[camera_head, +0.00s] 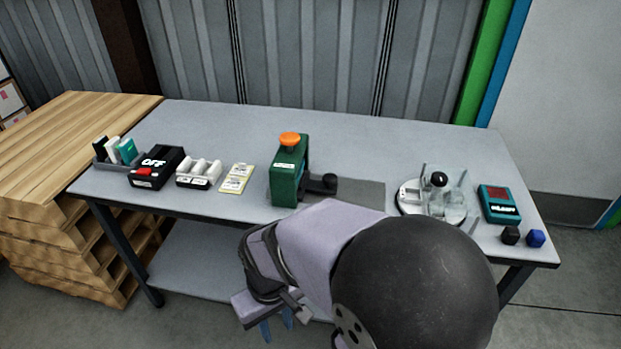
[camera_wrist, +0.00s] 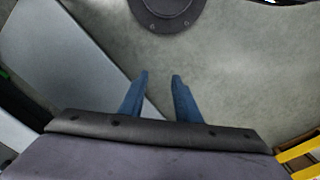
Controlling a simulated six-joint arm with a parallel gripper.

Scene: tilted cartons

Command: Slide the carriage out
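A green upright device (camera_head: 285,178) with an orange knob (camera_head: 290,139) on top stands mid-table. A black knob (camera_head: 329,183) sticks out from its right side, low down, above a flat dark grey strip (camera_head: 362,192). I cannot tell for certain which part is the carriage; the black knob may be its handle. My gripper (camera_head: 277,326) hangs in front of the table, below its front edge and apart from the device. In the wrist view its two blue fingers (camera_wrist: 160,82) stand apart with nothing between them.
On the table (camera_head: 350,135), left of the device, are a black OFF box (camera_head: 157,168), a white-roll holder (camera_head: 199,174) and a yellowish card (camera_head: 237,178). Wooden pallets (camera_head: 70,150) stand left.

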